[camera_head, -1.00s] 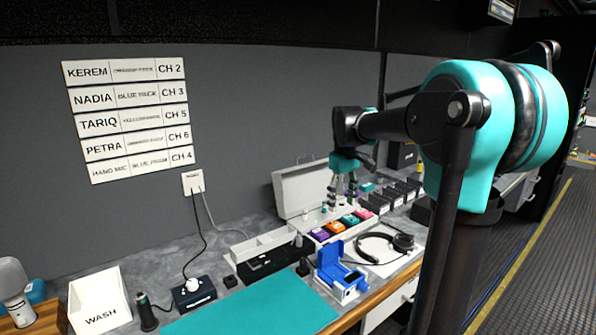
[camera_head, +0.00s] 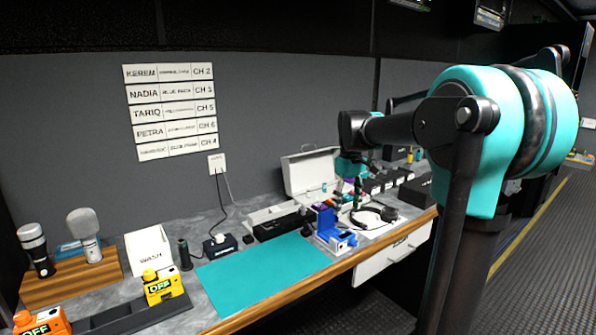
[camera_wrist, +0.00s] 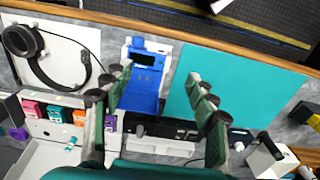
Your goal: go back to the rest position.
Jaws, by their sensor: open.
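My gripper (camera_head: 348,200) is open and empty, pointing down above the bench near the open white case (camera_head: 310,170). In the wrist view its fingers (camera_wrist: 160,84) are spread wide, with nothing between them. The blue device with an open lid (camera_wrist: 143,78) lies below, between the fingers in that view, and apart from them. My arm is stretched out over the bench in the head view, and its teal and black links hide part of the right side.
The teal mat (camera_head: 262,272) is clear. Headphones (camera_head: 375,215) lie at the right. A WASH box (camera_head: 150,251), microphones (camera_head: 85,232) on a wooden stand, and yellow (camera_head: 163,286) and orange (camera_head: 42,320) OFF packs stand at the left. Floor (camera_head: 545,270) shows beyond the arm.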

